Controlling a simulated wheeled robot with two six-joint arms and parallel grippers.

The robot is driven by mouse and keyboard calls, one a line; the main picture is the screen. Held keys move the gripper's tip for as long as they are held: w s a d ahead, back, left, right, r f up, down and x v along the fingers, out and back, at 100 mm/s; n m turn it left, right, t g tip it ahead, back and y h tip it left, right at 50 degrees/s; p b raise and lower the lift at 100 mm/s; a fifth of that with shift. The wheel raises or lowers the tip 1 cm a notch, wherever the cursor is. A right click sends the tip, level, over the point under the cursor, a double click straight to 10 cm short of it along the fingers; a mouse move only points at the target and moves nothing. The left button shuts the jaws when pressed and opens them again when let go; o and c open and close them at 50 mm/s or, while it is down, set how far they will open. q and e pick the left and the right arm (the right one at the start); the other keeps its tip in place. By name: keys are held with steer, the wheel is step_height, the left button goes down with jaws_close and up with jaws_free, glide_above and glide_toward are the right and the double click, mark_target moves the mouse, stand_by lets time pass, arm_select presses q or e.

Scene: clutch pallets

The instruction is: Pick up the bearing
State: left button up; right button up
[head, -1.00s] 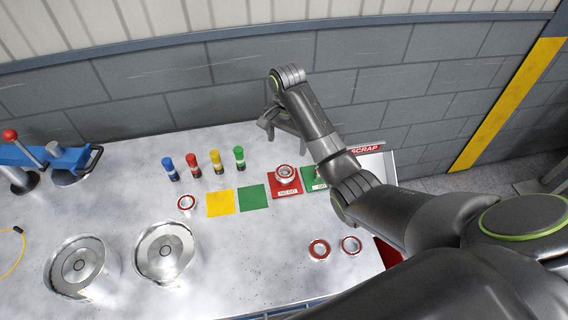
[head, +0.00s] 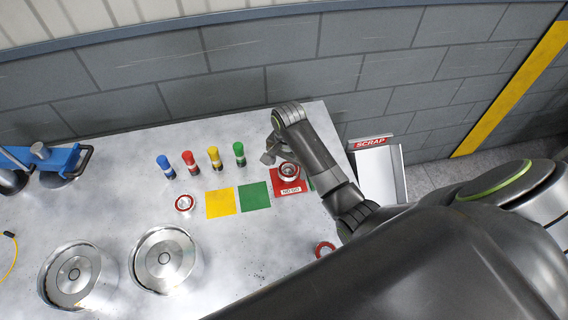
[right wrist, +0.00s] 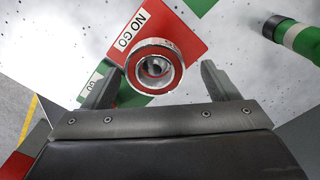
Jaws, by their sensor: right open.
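A metal bearing (head: 288,171) with a red ring sits on the red NO GO pad (head: 291,187). In the right wrist view the same bearing (right wrist: 154,67) lies between and just beyond my two fingers, on the NO GO pad (right wrist: 180,30). My right gripper (head: 270,157) is open and empty, above the table beside this bearing. A third (head: 325,249) is partly covered by my right arm.
Blue, red, yellow and green cylinders (head: 214,158) stand in a row left of the pad. Yellow (head: 220,203) and green (head: 254,196) squares are bare. Two large metal discs (head: 164,259) stand in front. A SCRAP bin (head: 378,177) adjoins the table's right side.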

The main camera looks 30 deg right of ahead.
steer(key=shift+s+r, duration=0.1)
steer(key=shift+s, duration=0.1)
steer(key=shift+s+a+r, duration=0.1)
steer(key=shift+s+r, duration=0.05)
steer(key=shift+s, duration=0.1)
steer(key=c, duration=0.4)
steer(key=shift+c, duration=1.3)
steer(key=c, duration=0.5)
arm_select(q)
steer(key=shift+s, duration=0.3)
arm_select(e)
steer(key=shift+w, duration=0.1)
steer(key=shift+c, duration=0.7)
